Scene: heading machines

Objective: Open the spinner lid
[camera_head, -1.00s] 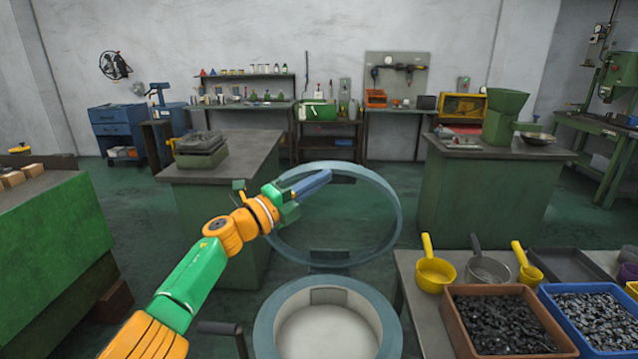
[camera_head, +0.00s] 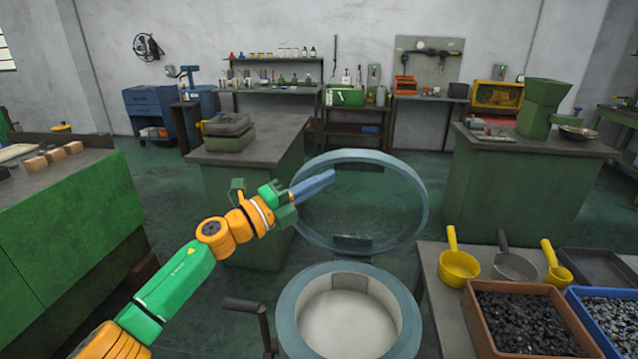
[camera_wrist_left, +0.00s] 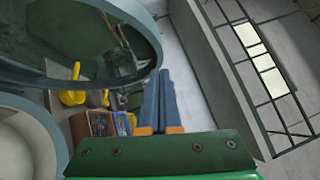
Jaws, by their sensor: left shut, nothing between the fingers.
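The spinner (camera_head: 287,318) is a round blue-grey drum with a pale interior, low in the middle of the head view. Its lid (camera_head: 424,205), a round blue-grey rim with a see-through middle, stands raised and tilted up at the drum's far side, so the drum mouth is uncovered. My left gripper (camera_head: 331,176) is at the lid's upper left, its blue fingers shut together and empty, overlapping the rim in the head view. In the left wrist view the fingers (camera_wrist_left: 160,78) point away beside the lid rim (camera_wrist_left: 148,28); a small gap shows there. My right gripper is out of view.
A dark handle (camera_head: 246,306) sticks out left of the drum. At right, a table holds yellow scoops (camera_head: 458,266), a grey scoop (camera_head: 513,264), a brown bin (camera_head: 525,318) and a blue bin (camera_head: 608,318). A green bench (camera_head: 60,215) stands at left.

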